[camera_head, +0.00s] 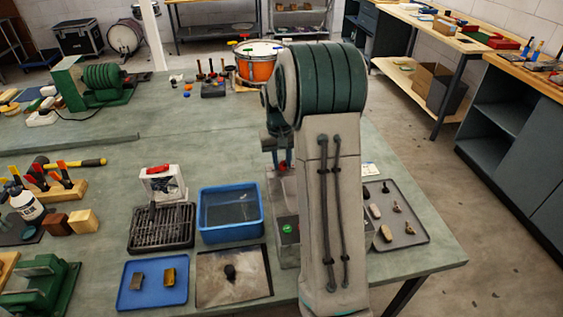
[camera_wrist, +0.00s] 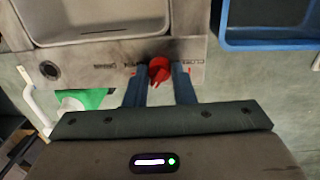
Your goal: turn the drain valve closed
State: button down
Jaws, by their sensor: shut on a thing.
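The drain valve is a red knob (camera_wrist: 160,71) on a grey, stained panel (camera_wrist: 100,62) in the wrist view. Dark upside-down lettering and red marks lie beside the knob. The lettering is partly covered. My gripper (camera_wrist: 160,76) has its two blue fingers on either side of the red knob, shut on it. The knob's pointer points down in the picture, between the fingers. In the head view my arm hides most of the gripper and the panel, so the valve's setting is hard to read there.
A pale grey basin (camera_wrist: 95,12) adjoins the panel, and a blue tub (camera_head: 230,236) stands to the left of my arm. A black grate tray (camera_head: 160,228) and a blue tray (camera_head: 153,296) are farther left. A grey tray of small parts (camera_head: 412,238) lies right of my arm.

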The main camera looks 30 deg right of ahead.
aim_at(280, 166)
jog(key=n, duration=0.6)
jog(key=shift+r+n+b, duration=0.15)
jog(key=shift+n+b, duration=0.15)
jog(key=shift+b, duration=0.05)
jog(key=shift+t, duration=0.3)
jog(key=c, duration=1.2)
grip_release()
notch_tip(280, 166, up, 14)
jog(key=shift+s+a+b, duration=0.15)
jog(key=shift+a+b, duration=0.25)
jog(key=shift+b, duration=0.05)
